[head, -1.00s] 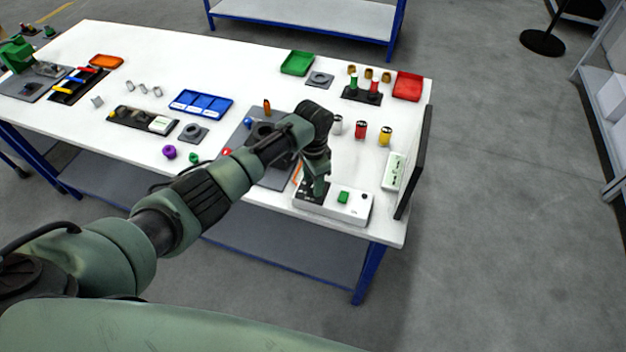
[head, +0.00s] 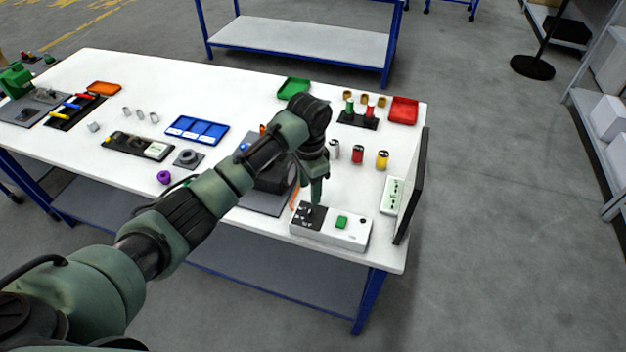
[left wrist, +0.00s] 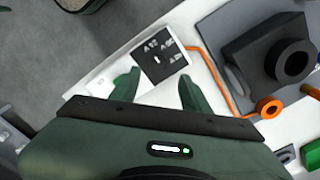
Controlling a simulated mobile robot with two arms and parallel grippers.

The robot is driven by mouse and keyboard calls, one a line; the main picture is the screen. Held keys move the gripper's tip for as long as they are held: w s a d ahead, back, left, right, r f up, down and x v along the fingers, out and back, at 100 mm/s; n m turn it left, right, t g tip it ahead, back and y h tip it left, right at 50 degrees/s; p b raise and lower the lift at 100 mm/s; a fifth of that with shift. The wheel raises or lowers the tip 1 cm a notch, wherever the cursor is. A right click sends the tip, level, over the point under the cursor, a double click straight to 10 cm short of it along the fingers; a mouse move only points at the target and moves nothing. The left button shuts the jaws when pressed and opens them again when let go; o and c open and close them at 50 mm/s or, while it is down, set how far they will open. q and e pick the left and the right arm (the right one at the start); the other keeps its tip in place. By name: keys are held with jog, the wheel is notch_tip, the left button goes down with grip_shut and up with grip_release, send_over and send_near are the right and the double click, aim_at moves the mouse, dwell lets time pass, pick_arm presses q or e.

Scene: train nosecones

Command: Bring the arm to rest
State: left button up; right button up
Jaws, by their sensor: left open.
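My left arm (head: 190,210) reaches in from the lower left of the head view, over the front edge of the white table. Its gripper (head: 312,205) points down just above the white control box with a black panel and a green button (head: 342,222). In the left wrist view the two green fingers (left wrist: 158,88) stand apart with nothing between them. The box's black panel (left wrist: 160,62) lies beyond the fingertips. I cannot tell from the head view how far the fingertips are above the box. My right gripper is not in view.
A dark grey fixture (head: 270,180) stands left of the box, with an orange cable (head: 294,199). A dark upright screen (head: 412,190) stands at the table's right edge. White, red and yellow cylinders (head: 357,154) stand behind the box. A blue tray (head: 197,130) lies further left.

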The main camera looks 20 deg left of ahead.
pick_arm(q)
jog(key=s+d+f+n+t+h, duration=0.1)
jog(key=s+d+f, duration=0.25)
jog(key=s, duration=0.35)
jog(key=s+d+f+h, duration=0.1)
jog(key=s+d+f, duration=0.1)
jog(key=s+f, duration=0.4)
jog(key=s+a+r+n+t+y, duration=0.1)
jog(key=s+a+r+n, duration=0.3)
jog(key=s, duration=0.6)
jog(key=s+a+r+n+t+y, duration=0.1)
jog(key=s+a+r+n+t, duration=0.1)
jog(key=s+a, duration=0.5)
jog(key=s+d+f+g+b, duration=0.15)
jog(key=f+b, duration=0.25)
jog(key=f, duration=1.3)
jog(key=s+d+f+b, duration=0.1)
jog(key=s+f+b, duration=0.2)
jog(key=f, duration=1.4)
jog(key=s+a+f+b, duration=0.1)
jog(key=s+f+b, duration=0.1)
jog(key=s+f, duration=0.6)
jog(key=s+a+f+g+b, duration=0.1)
jog(key=s+a+f+b, duration=0.1)
jog(key=s+f, duration=0.6)
notch_tip(320, 180, down, 5)
jog(key=shift+a+r+b, duration=0.1)
jog(key=shift+a+b, duration=0.15)
jog(key=shift+b, duration=0.5)
